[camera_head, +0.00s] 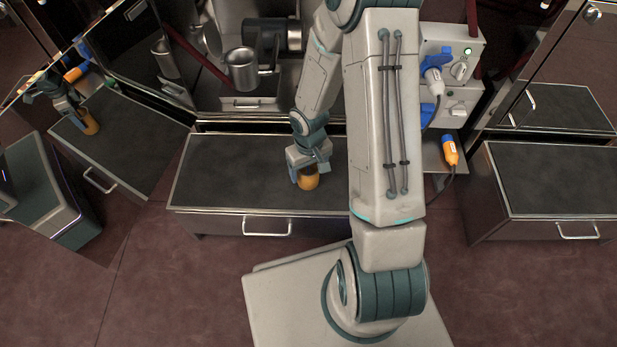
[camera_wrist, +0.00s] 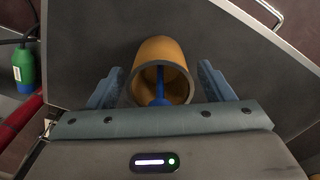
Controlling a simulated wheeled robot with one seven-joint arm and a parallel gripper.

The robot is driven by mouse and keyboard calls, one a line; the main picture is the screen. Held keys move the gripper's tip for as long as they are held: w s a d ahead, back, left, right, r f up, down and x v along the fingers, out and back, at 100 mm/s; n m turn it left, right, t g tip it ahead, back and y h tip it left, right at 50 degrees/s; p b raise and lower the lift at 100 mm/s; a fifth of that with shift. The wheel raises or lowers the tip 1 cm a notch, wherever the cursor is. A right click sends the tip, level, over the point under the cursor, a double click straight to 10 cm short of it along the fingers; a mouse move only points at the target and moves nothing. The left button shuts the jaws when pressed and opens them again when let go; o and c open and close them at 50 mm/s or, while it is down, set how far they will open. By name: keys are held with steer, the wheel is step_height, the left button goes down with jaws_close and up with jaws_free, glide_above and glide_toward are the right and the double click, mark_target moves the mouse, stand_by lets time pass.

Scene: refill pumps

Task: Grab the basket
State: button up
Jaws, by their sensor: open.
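An orange round, open-topped container (camera_head: 308,181) stands on the dark-topped bench (camera_head: 235,170) under my gripper (camera_head: 307,168). It is the thing between my fingers; no woven or wire basket shows. In the wrist view, the orange container (camera_wrist: 158,48) has its round opening facing the camera, with a blue stem (camera_wrist: 159,88) inside. My gripper (camera_wrist: 160,78) is open, with one blue-grey finger on each side of the container. Gaps show between the fingers and its wall. The head view hides part of the container behind the gripper.
A metal cup (camera_head: 242,72) sits on a machine behind the bench. White socket boxes (camera_head: 452,55) with a blue plug and an orange connector (camera_head: 450,150) on a cable are at the right. Another drawer bench (camera_head: 555,180) stands at right. Mirrored panels at left reflect the arm.

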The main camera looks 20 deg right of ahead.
steer(key=shift+f, duration=0.5)
steer(key=shift+r, duration=0.1)
steer(key=c, duration=1.1)
steer(key=shift+o, duration=0.2)
steer(key=shift+r, duration=0.1)
steer(key=shift+r+p, duration=0.5)
steer(key=shift+r, duration=0.1)
step_height(320, 180, up, 4)
steer(key=shift+f+p, duration=0.25)
steer(key=shift+p, duration=0.9)
steer(key=s+a+r+p, duration=0.1)
steer(key=s+r+p, duration=0.5)
steer(key=s+p, duration=0.5)
steer(key=p, duration=0.7)
steer(key=shift+s+r, duration=0.15)
